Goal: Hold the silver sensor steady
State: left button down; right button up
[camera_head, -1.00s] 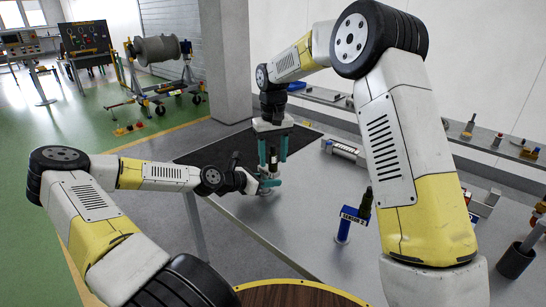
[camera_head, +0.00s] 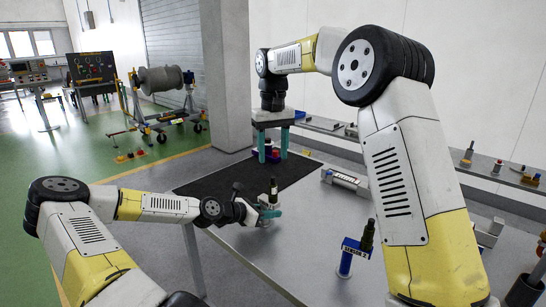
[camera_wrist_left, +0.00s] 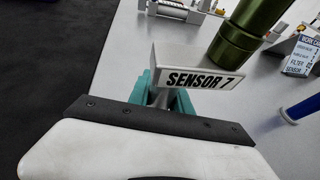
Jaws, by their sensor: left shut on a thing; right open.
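The silver sensor (camera_wrist_left: 172,58), with a "SENSOR 7" label, is between the teal fingers of my left gripper (camera_wrist_left: 165,97), which is shut on it. A dark green cylinder (camera_wrist_left: 247,35) stands on top of the sensor. In the head view my left gripper (camera_head: 267,212) is low over the grey table, with the green cylinder (camera_head: 273,191) upright above it; the sensor body is mostly hidden there. My right gripper (camera_head: 270,147) points down, open, beyond it over the black mat. Small red and blue things show at its fingers; I cannot tell whether they touch.
A blue sensor (camera_head: 346,262) with a "SENSOR 2" label and dark green top stands on the table (camera_head: 290,262) to the right. A silver unit (camera_head: 345,181) lies near the back edge. The black mat (camera_head: 225,182) covers the far left. A work card (camera_wrist_left: 301,52) stands at right.

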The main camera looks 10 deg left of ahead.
pick_arm(q)
jog(key=c, duration=1.1)
grip_release()
